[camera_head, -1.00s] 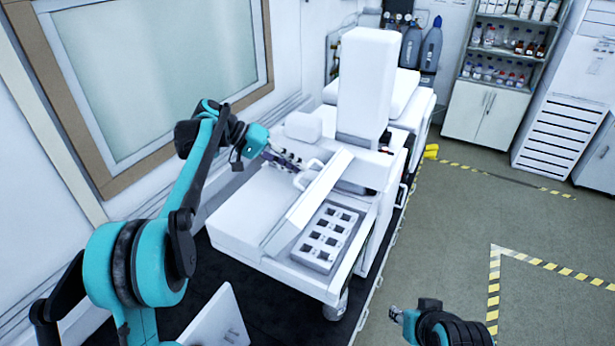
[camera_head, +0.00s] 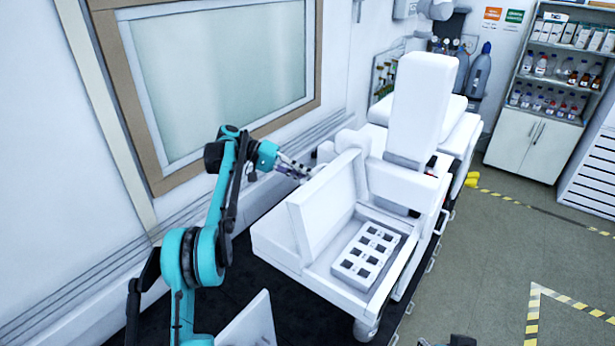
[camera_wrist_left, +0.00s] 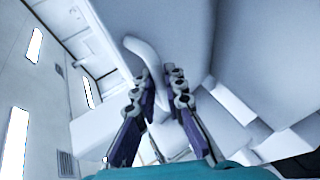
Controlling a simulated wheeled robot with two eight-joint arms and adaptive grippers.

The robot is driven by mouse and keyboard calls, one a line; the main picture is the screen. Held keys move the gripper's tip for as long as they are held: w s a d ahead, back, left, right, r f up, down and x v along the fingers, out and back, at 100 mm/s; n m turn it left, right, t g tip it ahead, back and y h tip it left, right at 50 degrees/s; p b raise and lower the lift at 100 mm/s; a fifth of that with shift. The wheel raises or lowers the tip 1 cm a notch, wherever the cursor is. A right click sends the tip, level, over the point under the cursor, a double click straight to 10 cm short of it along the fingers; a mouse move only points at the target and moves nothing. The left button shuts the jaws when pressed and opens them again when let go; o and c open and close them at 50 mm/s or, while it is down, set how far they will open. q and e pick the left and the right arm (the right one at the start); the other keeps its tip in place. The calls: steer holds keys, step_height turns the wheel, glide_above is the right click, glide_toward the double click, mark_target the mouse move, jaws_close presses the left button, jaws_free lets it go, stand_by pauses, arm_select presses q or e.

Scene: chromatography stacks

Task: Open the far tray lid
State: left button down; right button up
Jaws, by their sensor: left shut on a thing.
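The far tray lid (camera_head: 324,208) is a white panel on the white instrument and stands raised, close to upright, on the left side of its opening. A grey tray (camera_head: 368,256) with several dark square slots lies exposed to the right of the lid. My left gripper (camera_head: 301,172) is behind the lid at its far end, shut on the lid's handle. In the left wrist view, the curved white handle (camera_wrist_left: 147,58) passes between the fingers (camera_wrist_left: 161,82). The handle is mostly hidden in the head view. Only a dark sliver of my right arm shows at the bottom edge.
A tall white column (camera_head: 415,108) rises from the instrument behind the tray. The wall with a framed window (camera_head: 225,75) is close to my left arm. A white panel (camera_head: 248,325) stands at the bottom. The floor (camera_head: 480,270) to the right is open.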

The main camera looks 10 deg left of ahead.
arm_select(q)
steer(key=shift+w+a+f, duration=0.1)
steer(key=shift+f, duration=0.4)
steer(key=c, duration=1.8)
jaws_free()
steer(key=shift+o, duration=1.2)
steer(key=shift+w+a, duration=0.1)
steer(key=shift+w, duration=0.3)
arm_select(e)
steer(key=shift+w+f, duration=0.1)
steer(key=shift+w, duration=0.25)
arm_select(q)
steer(key=shift+r, duration=0.1)
